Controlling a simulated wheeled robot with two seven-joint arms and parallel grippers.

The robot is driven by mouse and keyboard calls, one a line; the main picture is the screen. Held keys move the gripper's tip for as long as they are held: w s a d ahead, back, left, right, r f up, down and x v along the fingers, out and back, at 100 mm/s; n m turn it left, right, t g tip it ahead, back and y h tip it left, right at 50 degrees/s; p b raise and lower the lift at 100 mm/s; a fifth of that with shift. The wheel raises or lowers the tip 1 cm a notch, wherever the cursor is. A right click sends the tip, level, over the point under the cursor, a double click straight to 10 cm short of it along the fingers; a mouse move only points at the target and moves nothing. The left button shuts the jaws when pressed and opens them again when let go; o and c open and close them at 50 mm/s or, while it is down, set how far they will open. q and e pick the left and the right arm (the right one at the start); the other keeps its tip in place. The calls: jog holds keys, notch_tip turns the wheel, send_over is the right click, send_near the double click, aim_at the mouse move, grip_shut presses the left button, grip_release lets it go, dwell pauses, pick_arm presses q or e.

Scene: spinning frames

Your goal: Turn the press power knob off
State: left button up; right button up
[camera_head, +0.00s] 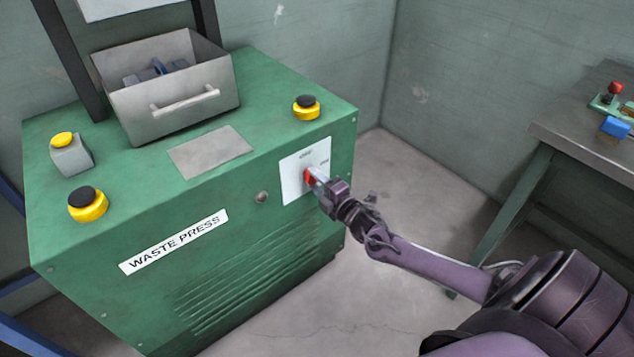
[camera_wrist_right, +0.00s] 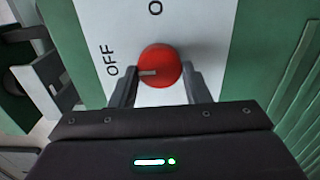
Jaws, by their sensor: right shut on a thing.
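The green waste press (camera_head: 110,225) stands at the left in the head view. A white plate (camera_head: 293,184) on its front bears the red power knob (camera_head: 308,176). In the right wrist view the round red knob (camera_wrist_right: 160,64) has a pale pointer mark that points left, a little below the OFF label (camera_wrist_right: 108,60). A second label at the top is cut off. My right gripper (camera_head: 316,179) is at the plate, and its fingers (camera_wrist_right: 160,84) are shut on the knob from both sides. My left gripper is not in view.
On the press stand an open grey drawer box (camera_head: 175,105), a grey block with a yellow button (camera_head: 72,155), and two black-topped yellow buttons (camera_head: 88,204) (camera_head: 306,107). A metal table (camera_head: 585,125) stands at the right. Bare floor lies between it and the press.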

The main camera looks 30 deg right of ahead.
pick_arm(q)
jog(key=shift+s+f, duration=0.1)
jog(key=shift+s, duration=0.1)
pick_arm(e)
jog(key=o, duration=1)
jog(key=shift+c, duration=0.2)
jog(key=shift+s, duration=0.1)
jog(key=shift+s, duration=0.3)
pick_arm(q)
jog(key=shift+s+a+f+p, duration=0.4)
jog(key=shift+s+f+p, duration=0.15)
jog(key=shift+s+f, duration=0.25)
pick_arm(e)
jog(key=s, duration=0.7)
jog(key=shift+d, duration=0.3)
